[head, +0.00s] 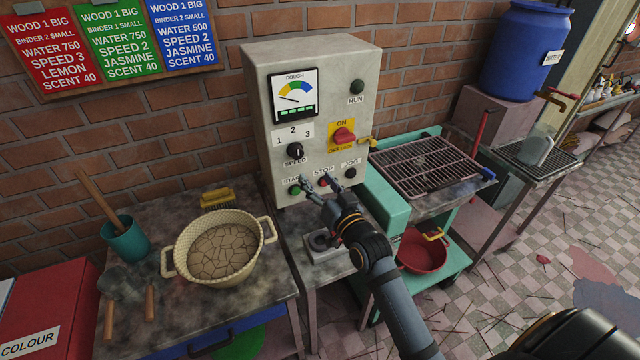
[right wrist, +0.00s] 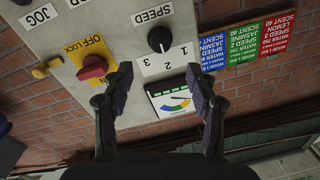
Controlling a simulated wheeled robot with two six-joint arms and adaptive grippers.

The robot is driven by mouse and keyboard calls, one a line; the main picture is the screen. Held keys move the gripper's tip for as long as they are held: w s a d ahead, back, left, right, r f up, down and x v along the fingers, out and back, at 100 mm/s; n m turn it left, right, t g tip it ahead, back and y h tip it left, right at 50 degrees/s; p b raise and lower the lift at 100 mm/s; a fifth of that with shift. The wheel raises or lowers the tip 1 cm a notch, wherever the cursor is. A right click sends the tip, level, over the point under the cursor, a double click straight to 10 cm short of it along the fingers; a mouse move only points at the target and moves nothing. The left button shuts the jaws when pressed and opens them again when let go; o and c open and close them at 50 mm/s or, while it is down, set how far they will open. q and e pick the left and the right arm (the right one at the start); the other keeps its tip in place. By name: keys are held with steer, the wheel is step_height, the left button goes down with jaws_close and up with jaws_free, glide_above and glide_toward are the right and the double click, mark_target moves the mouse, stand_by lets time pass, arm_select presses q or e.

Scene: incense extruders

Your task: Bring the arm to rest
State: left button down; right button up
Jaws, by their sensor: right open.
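My right gripper (head: 318,184) is in front of the lower part of the grey control box (head: 262,70), by the start and stop buttons. In the right wrist view its two fingers (right wrist: 165,98) stand apart with nothing between them. That view is upside down and shows the speed knob (right wrist: 159,39), the red on/off switch (right wrist: 92,67) and the dough gauge (right wrist: 175,105). The green start button (head: 295,190) sits just left of the fingers; I cannot tell whether they touch the panel. My left gripper does not show.
A cream basin (head: 180,262) with cracked dough stands on the left table, beside a teal cup (head: 126,240) and a yellow brush (head: 217,197). A teal machine with a rack (head: 425,165) and a red pan (head: 422,252) stand right of my arm. The tiled floor at right has scattered sticks.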

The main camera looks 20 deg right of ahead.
steer(key=shift+s, duration=0.5)
steer(key=shift+f, duration=0.1)
